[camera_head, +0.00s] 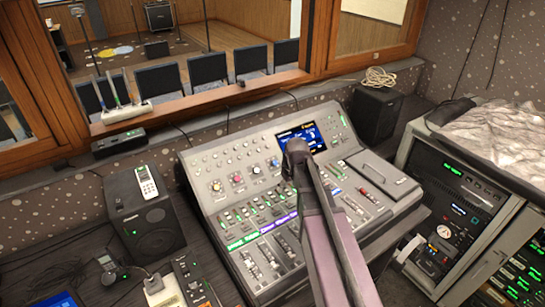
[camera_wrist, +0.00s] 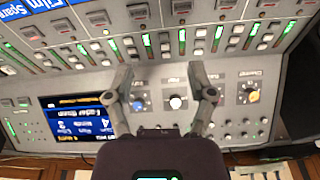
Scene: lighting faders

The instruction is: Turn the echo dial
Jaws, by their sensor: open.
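In the wrist view the yellow dial (camera_wrist: 250,95) is right of my fingers. A pale-looking middle dial (camera_wrist: 177,102) and the blue dial (camera_wrist: 140,103) appear between them. The dial labels are too small or hidden to tell which is echo. My gripper (camera_wrist: 160,72) is open and empty over the panel; the head view shows my arm's dark end near the screen.
A lit screen (camera_head: 301,137) is set in the console beside my arm's end. Rows of faders (camera_head: 270,255) lie below the dials. Speakers stand left (camera_head: 145,220) and right (camera_head: 376,112). An equipment rack (camera_head: 455,200) is at the right.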

